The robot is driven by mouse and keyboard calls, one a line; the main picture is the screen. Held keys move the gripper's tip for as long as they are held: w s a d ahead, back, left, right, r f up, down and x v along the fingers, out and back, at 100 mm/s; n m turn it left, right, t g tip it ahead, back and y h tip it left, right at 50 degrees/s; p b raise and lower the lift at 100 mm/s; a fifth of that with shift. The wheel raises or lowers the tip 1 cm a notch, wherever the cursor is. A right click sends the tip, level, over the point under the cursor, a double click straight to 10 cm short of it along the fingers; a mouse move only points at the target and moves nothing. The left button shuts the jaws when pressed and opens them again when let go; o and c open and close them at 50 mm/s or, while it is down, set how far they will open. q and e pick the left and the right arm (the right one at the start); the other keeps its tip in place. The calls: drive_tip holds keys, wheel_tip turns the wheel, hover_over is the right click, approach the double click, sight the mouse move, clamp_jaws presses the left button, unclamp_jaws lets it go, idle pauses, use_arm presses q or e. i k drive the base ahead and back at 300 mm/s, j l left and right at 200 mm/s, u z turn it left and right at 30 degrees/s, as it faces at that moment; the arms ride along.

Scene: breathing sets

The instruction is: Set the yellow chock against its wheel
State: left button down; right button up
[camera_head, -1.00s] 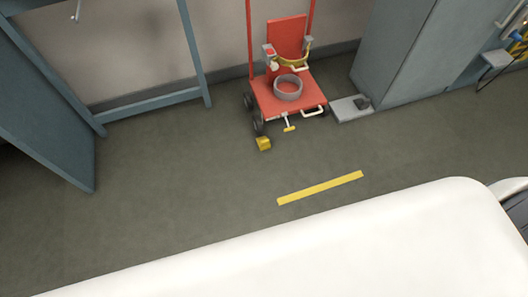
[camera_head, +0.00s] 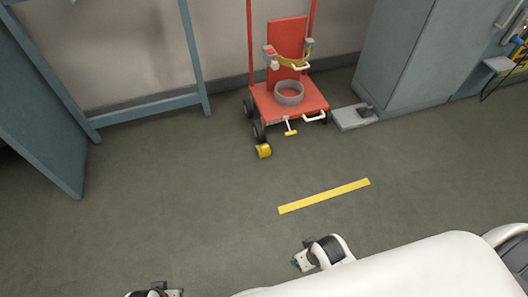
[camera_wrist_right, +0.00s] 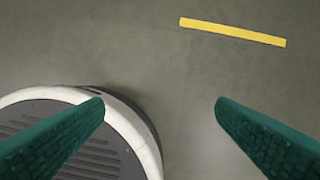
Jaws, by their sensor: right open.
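The yellow chock (camera_head: 264,151) lies on the floor just in front of the near left wheel (camera_head: 259,131) of a red cart (camera_head: 262,101). I cannot tell whether chock and wheel touch. My right gripper (camera_head: 299,261) is low in the head view, well short of the chock. In the right wrist view its two teal fingers (camera_wrist_right: 160,104) are spread with only bare floor and part of my base behind them. My left gripper (camera_head: 155,292) is cut off by the bottom edge of the head view, and its fingers cannot be made out.
A yellow floor stripe (camera_head: 324,196) lies between my right gripper and the cart; it also shows in the right wrist view (camera_wrist_right: 232,32). A grey plate (camera_head: 352,113) and cabinet (camera_head: 398,60) stand right of the cart. A blue-grey frame (camera_head: 150,104) stands left. The floor between is clear.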

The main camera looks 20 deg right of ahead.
sight(264, 150)
drive_tip(key=i+l+u, duration=0.3)
drive_tip(key=i+l, duration=0.45)
drive_tip(key=l, duration=0.15)
